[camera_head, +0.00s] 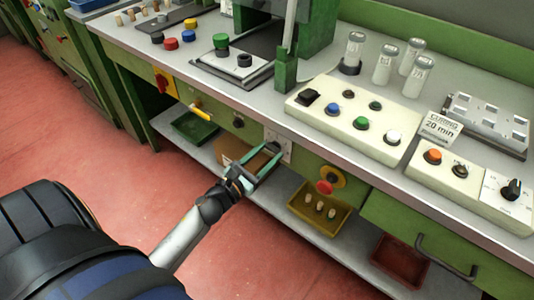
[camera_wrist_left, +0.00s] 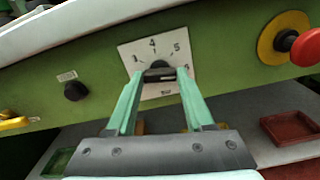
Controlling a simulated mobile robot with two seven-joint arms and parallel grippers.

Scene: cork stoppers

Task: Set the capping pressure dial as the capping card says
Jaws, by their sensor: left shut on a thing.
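The dial's white plate (camera_wrist_left: 165,52) is on the green front panel below the bench edge. It carries numbers around a dark knob (camera_wrist_left: 158,66); I read 4 at the top and 5 to its right. The plate also shows in the head view (camera_head: 286,147). My left gripper (camera_wrist_left: 159,75) is shut on the knob, one green finger on each side; in the head view it reaches the panel (camera_head: 274,149). The pointer's setting is hidden or too small to read. A standing card (camera_head: 440,126) on the bench reads "CURING 20 min"; I see no capping card. My right gripper is not in view.
A red button on a yellow disc (camera_wrist_left: 288,40) is right of the dial. A small black knob (camera_wrist_left: 76,91) and a yellow handle (camera_wrist_left: 14,123) are left. Below are a cork tray (camera_head: 326,221) and a red tray (camera_wrist_left: 292,126). Button boxes (camera_head: 345,123) stand on the bench.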

